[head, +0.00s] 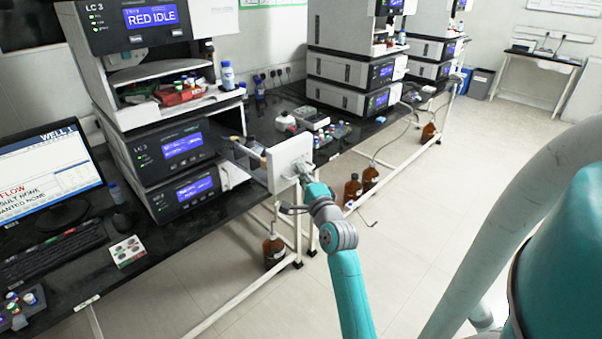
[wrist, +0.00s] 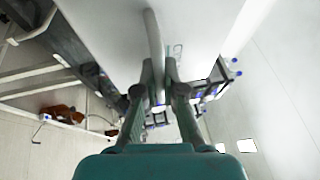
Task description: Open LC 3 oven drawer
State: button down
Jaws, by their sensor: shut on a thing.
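The LC 3 oven drawer stands out from the LC 3 stack, its white front (head: 290,160) well ahead of the dark modules. Its dark, see-through side (head: 243,158) shows between the front and the stack. My gripper (head: 304,174) is at the right face of this front. In the wrist view my gripper (wrist: 159,80) is shut on the pale upright handle (wrist: 153,40) of the drawer front (wrist: 205,35). The inside of the drawer is mostly hidden in the head view.
LC 3 modules with lit blue screens (head: 183,146) stand left on the black bench (head: 180,235). A monitor (head: 50,175) and keyboard (head: 50,245) are at far left. Brown bottles (head: 352,190) stand under the bench. The floor (head: 440,210) at right is free.

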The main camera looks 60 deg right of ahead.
jog(key=c, duration=1.6)
grip_release()
jog(key=shift+o, duration=0.2)
jog(key=v, duration=1.2)
